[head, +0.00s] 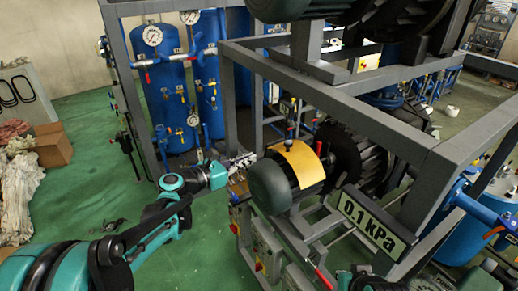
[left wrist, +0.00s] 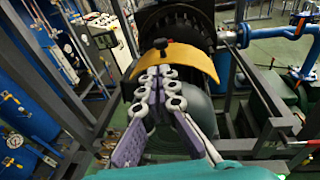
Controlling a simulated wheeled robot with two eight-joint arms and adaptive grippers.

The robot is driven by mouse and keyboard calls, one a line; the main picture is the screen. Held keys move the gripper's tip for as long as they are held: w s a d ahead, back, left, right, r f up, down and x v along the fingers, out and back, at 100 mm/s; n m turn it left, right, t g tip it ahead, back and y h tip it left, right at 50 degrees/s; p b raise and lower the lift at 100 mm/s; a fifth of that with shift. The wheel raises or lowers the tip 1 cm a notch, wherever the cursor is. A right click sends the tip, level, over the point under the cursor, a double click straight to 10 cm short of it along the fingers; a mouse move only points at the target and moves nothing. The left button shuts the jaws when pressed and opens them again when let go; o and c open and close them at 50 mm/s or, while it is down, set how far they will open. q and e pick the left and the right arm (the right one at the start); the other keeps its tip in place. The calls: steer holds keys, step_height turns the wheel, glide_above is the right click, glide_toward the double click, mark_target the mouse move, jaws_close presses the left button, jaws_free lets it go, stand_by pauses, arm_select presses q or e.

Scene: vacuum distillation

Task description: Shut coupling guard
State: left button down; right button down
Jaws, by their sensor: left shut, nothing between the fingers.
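The coupling guard (head: 303,163) is a curved yellow cover between the dark green motor (head: 268,188) and the black finned pump part (head: 358,152). My left gripper (head: 243,162) is just left of the guard in the head view. In the left wrist view its fingertips (left wrist: 163,76) are together, empty, and overlap the guard's near edge. Contact is unclear. My right gripper is not in view.
Grey frame bars (head: 268,68) surround the machine, above and to the right. A "0.1 kPa" sign (head: 371,222) hangs at the front right. Blue tanks with gauges (head: 163,90) stand behind. A cardboard box (head: 53,145) is at far left. Green floor is open at left.

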mark_target(286, 145)
arm_select(q)
steer(key=p+x, duration=0.1)
steer(key=x, duration=1.1)
steer(key=shift+d, duration=0.3)
steer(key=shift+w+d+f, duration=0.15)
steer(key=shift+w+d, duration=0.15)
steer(key=shift+w, duration=0.2)
steer(key=shift+d, duration=0.1)
steer(key=x, duration=0.5)
steer(key=s+d+r+b+x, duration=0.1)
steer(key=x, duration=0.5)
steer(key=d+r+b+x, duration=0.1)
steer(key=x, duration=0.4)
steer(key=shift+s+d, duration=0.15)
steer(key=shift+d, duration=0.1)
steer(key=shift+a, duration=0.1)
